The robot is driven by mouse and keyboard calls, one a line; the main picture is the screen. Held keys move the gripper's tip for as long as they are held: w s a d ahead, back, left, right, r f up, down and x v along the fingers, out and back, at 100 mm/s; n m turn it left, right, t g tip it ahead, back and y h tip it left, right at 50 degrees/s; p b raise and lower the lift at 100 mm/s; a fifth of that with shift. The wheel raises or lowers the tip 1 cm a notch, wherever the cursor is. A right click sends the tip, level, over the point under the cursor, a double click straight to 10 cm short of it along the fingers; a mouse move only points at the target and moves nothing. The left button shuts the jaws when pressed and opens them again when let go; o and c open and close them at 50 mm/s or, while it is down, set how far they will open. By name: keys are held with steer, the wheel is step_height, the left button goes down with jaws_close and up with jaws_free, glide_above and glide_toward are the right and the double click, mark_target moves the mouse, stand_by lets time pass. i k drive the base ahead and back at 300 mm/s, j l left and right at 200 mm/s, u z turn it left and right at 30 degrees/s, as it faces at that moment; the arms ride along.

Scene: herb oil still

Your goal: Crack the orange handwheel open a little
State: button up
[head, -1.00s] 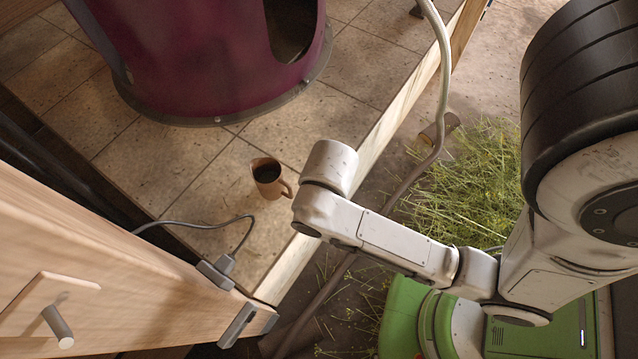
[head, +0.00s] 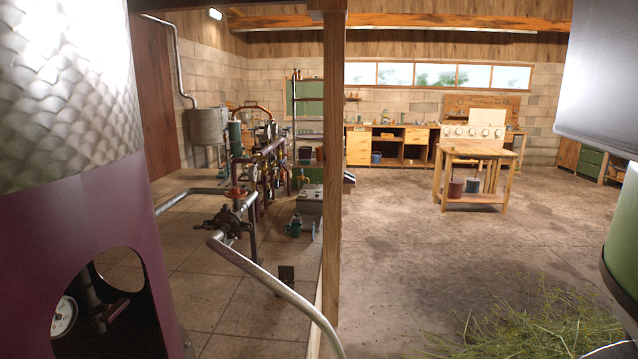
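A small orange-red wheel (head: 236,193), which looks like the orange handwheel, shows in the head view left of centre. It sits low on the pipework, just above a dark valve or pump body (head: 228,222). It is small at this distance, and I cannot tell how far it is turned. My gripper is not in view, and nothing is seen touching the wheel.
A purple vessel with a metal upper part (head: 110,215) fills the left side. A pale hose (head: 275,285) curves from the valve body to the front. A wooden post (head: 332,170) stands right of the pipework. Cut herbs (head: 535,325) lie at lower right. Open floor (head: 400,245) lies beyond.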

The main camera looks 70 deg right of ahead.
mark_target(235, 191)
steer(key=z, duration=1.2)
steer(key=i+l+u, duration=0.1)
steer(key=i+l, duration=0.2)
